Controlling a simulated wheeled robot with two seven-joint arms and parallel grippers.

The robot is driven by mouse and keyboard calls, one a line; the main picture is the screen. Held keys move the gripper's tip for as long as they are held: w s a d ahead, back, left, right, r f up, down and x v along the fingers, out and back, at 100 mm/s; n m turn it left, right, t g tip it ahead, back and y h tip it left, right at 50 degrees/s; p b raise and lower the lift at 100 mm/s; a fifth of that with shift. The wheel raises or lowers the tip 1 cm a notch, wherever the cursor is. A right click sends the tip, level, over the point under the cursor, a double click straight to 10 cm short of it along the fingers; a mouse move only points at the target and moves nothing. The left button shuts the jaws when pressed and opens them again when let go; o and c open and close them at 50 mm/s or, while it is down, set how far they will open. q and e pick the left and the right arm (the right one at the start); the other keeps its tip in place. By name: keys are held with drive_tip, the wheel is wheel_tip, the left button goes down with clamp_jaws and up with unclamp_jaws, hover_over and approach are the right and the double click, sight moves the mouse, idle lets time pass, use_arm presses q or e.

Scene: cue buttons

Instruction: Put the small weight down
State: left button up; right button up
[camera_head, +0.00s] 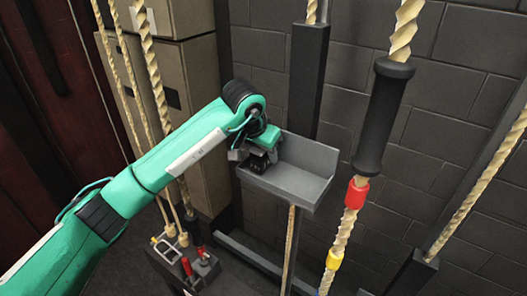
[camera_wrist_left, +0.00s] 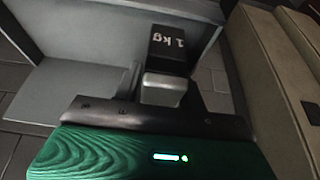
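The small weight (camera_wrist_left: 168,48) is a black block marked "1 kg" with a silvery metal part on its near side. In the left wrist view it lies straight ahead of my left gripper (camera_wrist_left: 162,95), whose dark fingers stand on either side of the silvery part. Whether they press on it is not clear. In the head view my left gripper (camera_head: 256,154) is at the left end of a grey tray (camera_head: 300,184), and the dark weight (camera_head: 258,164) shows low at its fingers. I cannot tell whether the weight touches the tray floor. My right gripper is not in view.
A thick rope with a black sleeve (camera_head: 384,115) and red and yellow bands hangs right of the tray. A dark post (camera_head: 307,80) stands behind it. Tan cabinets (camera_head: 190,75) are at the left. The tray's right part is empty.

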use_arm(q)
drive_tip(key=shift+r, duration=0.15)
drive_tip(key=shift+r, duration=0.15)
drive_tip(key=b+v, duration=0.4)
drive_tip(key=v, duration=0.7)
drive_tip(key=shift+r, duration=0.35)
drive_tip(key=shift+s+a, duration=0.1)
